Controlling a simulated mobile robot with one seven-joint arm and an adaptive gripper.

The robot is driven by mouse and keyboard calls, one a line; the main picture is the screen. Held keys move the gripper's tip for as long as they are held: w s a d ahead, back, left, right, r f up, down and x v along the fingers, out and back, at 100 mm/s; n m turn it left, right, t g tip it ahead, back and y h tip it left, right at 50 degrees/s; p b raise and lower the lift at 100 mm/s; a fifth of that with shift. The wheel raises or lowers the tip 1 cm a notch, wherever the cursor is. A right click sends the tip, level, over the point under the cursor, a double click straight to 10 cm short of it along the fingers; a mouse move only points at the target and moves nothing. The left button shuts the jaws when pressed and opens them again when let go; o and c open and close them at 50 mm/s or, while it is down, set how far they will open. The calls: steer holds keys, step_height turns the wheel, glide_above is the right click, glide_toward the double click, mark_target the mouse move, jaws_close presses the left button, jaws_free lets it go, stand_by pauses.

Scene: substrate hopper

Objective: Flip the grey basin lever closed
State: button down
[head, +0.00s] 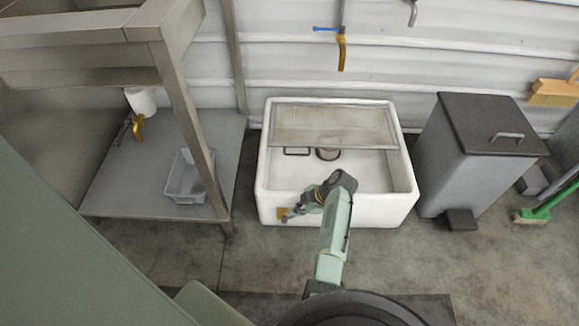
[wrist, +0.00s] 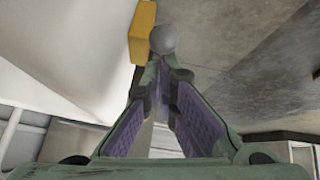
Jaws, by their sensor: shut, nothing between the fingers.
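The white basin (head: 350,213) stands on the floor against the wall. A brass valve (head: 282,213) sits low at the left of its front wall. In the wrist view the valve is a yellow block (wrist: 143,32), and the lever's round grey knob (wrist: 163,40) is beside it. My gripper (head: 296,211) is at the basin's front, just right of the valve. In the wrist view its fingers (wrist: 166,72) meet at the tips, empty, right at the knob. They look close to or touching it; I cannot tell which. The lever's shaft is mostly hidden.
A steel bench (head: 120,190) with a grey tub (head: 186,186) stands left. A grey pedal bin (head: 470,160) stands right of the basin. A mesh screen (head: 335,125) covers the basin's back. A blue-handled tap (head: 341,50) hangs above. The floor in front is clear.

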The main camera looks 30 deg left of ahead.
steer(key=shift+w+d+f+b, duration=0.5)
steer(key=shift+d, duration=0.05)
steer(key=shift+w+d+f+b, duration=0.35)
steer(key=shift+d+f+b, duration=0.35)
steer(key=shift+b, duration=0.25)
